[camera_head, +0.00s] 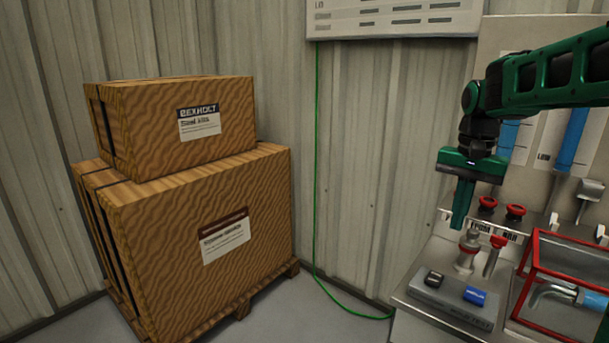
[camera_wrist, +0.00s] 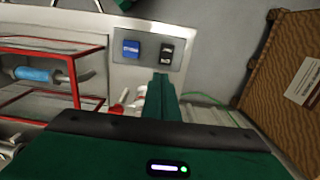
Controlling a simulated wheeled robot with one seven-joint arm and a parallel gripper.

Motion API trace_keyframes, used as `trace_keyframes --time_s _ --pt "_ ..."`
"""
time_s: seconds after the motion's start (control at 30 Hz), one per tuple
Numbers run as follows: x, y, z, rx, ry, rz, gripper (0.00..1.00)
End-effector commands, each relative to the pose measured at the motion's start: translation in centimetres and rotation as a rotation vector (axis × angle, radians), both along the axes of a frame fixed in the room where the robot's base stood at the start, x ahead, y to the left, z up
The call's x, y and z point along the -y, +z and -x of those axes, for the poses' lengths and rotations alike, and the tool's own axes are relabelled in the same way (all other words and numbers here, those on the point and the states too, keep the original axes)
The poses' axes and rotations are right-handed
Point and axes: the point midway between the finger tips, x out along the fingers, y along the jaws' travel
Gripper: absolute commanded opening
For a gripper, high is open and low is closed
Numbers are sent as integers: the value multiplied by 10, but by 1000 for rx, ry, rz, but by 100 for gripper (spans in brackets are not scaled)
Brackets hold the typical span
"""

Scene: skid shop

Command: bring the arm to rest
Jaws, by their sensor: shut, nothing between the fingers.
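My green arm reaches in from the right in the head view. My gripper (camera_head: 461,222) points down over the bench with its fingers shut together and nothing between them. In the wrist view the shut green fingers (camera_wrist: 161,84) show at the middle, also empty. The fingers appear apart from the bench and its fittings.
A bench panel (camera_head: 450,308) carries a black switch (camera_head: 433,279) and a blue switch (camera_head: 474,296). A red-framed box (camera_head: 530,262) stands at right. Wooden crates (camera_head: 190,235) are stacked at left. A green cable (camera_head: 316,180) runs down the wall to the floor.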

Motion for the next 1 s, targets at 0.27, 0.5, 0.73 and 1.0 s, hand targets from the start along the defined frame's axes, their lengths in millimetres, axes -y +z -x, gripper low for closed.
trace_keyframes --time_s 0.27,0.5,0.73,1.0 --pt "19 -33 121 11 73 -10 0" --pt "19 -78 221 13 157 -4 0" --pt "15 -104 265 9 203 2 14" --pt "16 -104 265 6 204 6 47"
